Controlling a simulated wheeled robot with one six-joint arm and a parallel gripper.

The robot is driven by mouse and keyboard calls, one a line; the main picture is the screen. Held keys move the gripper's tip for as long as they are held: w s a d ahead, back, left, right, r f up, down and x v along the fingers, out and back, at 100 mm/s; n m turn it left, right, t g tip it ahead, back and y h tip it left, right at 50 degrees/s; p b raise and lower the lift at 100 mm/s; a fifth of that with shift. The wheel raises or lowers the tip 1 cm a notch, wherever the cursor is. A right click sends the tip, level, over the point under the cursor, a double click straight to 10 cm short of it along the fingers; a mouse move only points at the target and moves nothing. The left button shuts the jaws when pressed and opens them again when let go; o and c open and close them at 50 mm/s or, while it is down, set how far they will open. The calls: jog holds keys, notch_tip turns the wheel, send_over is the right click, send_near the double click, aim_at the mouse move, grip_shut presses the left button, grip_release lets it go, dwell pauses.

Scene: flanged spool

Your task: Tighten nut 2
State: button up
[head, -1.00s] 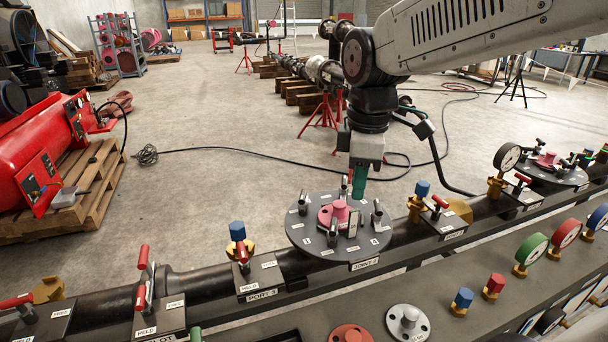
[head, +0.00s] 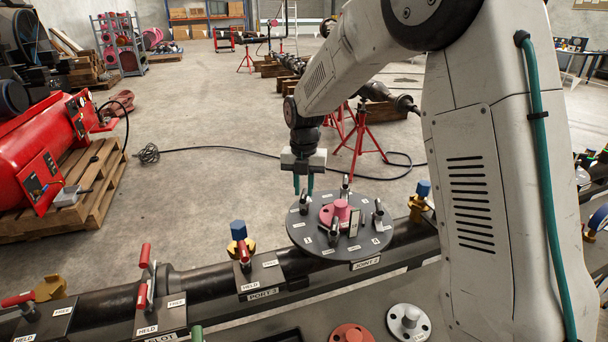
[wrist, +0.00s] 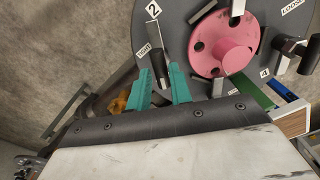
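The round dark plate labelled JOINT 2 (head: 318,241) carries a pink hub (head: 341,211) and several dark nut levers around it. In the wrist view a label 2 (wrist: 152,10) and a label TIGHT stand beside one lever, nut 2 (wrist: 156,45), which points towards my gripper. My gripper (wrist: 160,72) has its two teal fingers apart, with the lever's end between them in the picture; I cannot tell how deep it sits or whether they touch. In the head view my gripper (head: 303,190) is at the plate's far left edge.
The black pipe (head: 205,277) runs under the plate, with a PORT 3 block (head: 262,279) and a blue-capped valve (head: 238,232) to the left. My arm covers the right side. A grey panel with round flanges (head: 408,320) lies in front.

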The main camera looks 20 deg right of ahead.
aim_at(304, 193)
notch_tip(304, 193, down, 3)
jog(key=shift+s+f, duration=0.1)
jog(key=shift+f+m, duration=0.2)
jog(key=shift+m, duration=0.3)
jog(key=shift+r+m, duration=0.15)
jog(key=shift+m, duration=0.75)
jog(key=m, duration=1.3)
jog(key=shift+m, duration=0.3)
jog(key=m, duration=0.4)
jog(key=shift+m, duration=0.4)
jog(key=n, duration=0.2)
jog(key=shift+n, duration=0.3)
notch_tip(304, 193, up, 7)
